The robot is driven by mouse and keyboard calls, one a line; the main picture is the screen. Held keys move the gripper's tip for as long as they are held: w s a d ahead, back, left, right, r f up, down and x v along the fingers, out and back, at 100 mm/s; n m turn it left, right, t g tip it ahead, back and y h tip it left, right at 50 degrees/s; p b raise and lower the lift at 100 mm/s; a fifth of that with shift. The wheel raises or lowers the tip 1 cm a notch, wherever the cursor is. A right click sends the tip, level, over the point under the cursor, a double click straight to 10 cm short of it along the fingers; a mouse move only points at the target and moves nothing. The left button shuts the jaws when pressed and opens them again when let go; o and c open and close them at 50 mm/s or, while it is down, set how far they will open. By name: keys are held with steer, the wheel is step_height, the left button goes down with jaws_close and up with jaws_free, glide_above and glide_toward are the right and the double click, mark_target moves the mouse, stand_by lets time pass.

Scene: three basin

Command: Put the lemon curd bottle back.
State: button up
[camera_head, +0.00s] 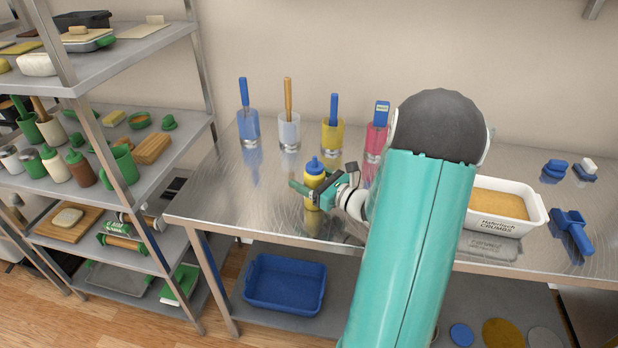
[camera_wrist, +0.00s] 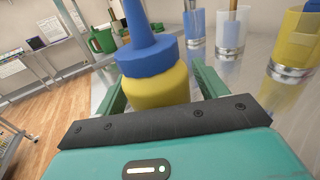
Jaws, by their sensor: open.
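The lemon curd bottle, yellow with a blue nozzle cap (camera_head: 314,173), stands upright on the steel table (camera_head: 230,190). My gripper (camera_head: 315,193) is at the bottle, with its green fingers open on either side of it. In the wrist view the bottle (camera_wrist: 158,92) sits between the two fingers of my gripper (camera_wrist: 155,95), close to the palm. Small gaps seem to show beside it; whether a finger touches it I cannot tell. The bottle's lower part is hidden by my gripper.
Several tumblers (camera_head: 289,130) with tools stand along the back of the table. A white crumbs basin (camera_head: 505,228) and a blue scoop (camera_head: 573,230) are at the right. A shelf rack (camera_head: 150,190) with squeeze bottles and green mugs stands at the left. A blue tub (camera_head: 285,283) sits below.

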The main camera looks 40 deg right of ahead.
steer(key=shift+r, duration=0.15)
steer(key=s, duration=0.4)
steer(key=s+d, duration=0.1)
steer(key=s, duration=0.3)
steer(key=s+d, duration=0.1)
steer(key=s, duration=0.2)
steer(key=shift+s+d, duration=0.1)
steer(key=shift+s, duration=0.3)
